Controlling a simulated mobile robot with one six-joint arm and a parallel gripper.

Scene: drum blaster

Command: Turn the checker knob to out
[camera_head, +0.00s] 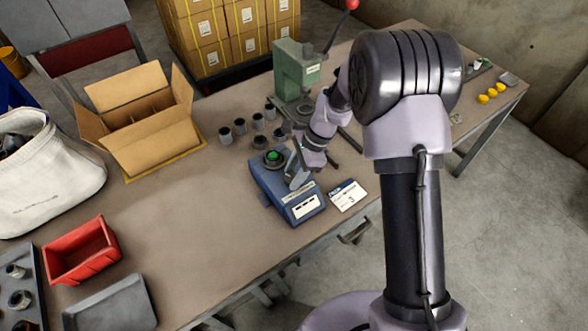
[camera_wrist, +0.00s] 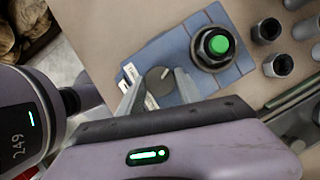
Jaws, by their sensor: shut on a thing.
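The checker is a blue box (camera_head: 284,187) on the bench, with a green button (camera_head: 273,155) at its far end and a white label on its near end. In the wrist view the blue checker (camera_wrist: 168,48) shows its green button (camera_wrist: 219,45) in a dark collar. Its dark round knob (camera_wrist: 158,86) has a light pointer mark at its upper right. My gripper (camera_wrist: 160,77) has one finger on each side of the knob and is shut on it. In the head view my gripper (camera_head: 298,179) is over the checker and hides the knob.
A white card (camera_head: 348,195) lies right of the checker. Several grey cups (camera_head: 240,126) stand behind it, near a green press (camera_head: 293,72). An open carton (camera_head: 150,130), a red bin (camera_head: 82,250) and a grey tray (camera_head: 110,304) are leftward. The bench between is clear.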

